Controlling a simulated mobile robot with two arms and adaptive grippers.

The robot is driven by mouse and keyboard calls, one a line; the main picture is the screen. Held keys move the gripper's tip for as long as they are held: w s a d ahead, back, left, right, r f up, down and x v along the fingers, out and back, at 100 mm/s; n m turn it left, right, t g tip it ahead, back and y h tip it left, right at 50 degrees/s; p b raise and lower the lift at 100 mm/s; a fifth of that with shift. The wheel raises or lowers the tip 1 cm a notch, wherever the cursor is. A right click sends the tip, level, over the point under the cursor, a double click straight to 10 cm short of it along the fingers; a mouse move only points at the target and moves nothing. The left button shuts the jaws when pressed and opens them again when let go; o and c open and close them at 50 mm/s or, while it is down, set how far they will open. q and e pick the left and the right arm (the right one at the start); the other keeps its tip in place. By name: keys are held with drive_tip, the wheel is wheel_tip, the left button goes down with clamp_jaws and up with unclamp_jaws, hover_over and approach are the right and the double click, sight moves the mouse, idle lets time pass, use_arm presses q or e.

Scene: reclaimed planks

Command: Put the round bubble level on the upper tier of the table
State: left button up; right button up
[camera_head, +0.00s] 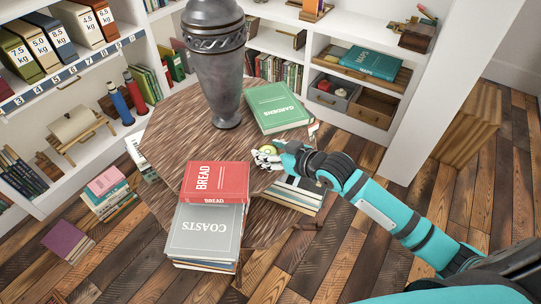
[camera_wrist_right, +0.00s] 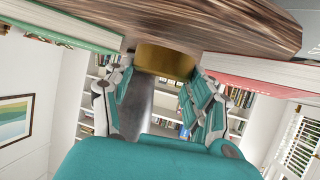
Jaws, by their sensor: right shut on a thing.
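The round bubble level (camera_head: 271,150) is small, with a yellow-green top and a brass side. My right gripper (camera_head: 266,159) is shut on it at the right edge of the table's upper tier (camera_head: 180,135). In the right wrist view the level's brass side (camera_wrist_right: 165,60) shows between the fingers of this gripper (camera_wrist_right: 160,95), close to the wooden tier edge (camera_wrist_right: 230,25). I cannot tell whether the level touches the wood. The fingers partly hide it. My left gripper is not in view.
A dark metal vase (camera_head: 217,75) stands on the upper tier. A green "Gardens" book (camera_head: 277,107) lies behind my gripper, and a red "Bread" book (camera_head: 215,180) and grey "Coasts" book (camera_head: 207,230) are in front. Bare wood lies between. Shelves surround the table.

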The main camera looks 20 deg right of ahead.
drive_tip(key=shift+f, duration=1.1)
drive_tip(key=o, duration=1.2)
drive_tip(key=shift+f, duration=0.1)
drive_tip(key=shift+r, duration=0.2)
drive_tip(key=shift+s+d, duration=0.15)
drive_tip(key=shift+s, duration=0.15)
drive_tip(key=v, duration=1.1)
drive_tip(key=shift+r, duration=0.15)
drive_tip(key=shift+s, duration=0.1)
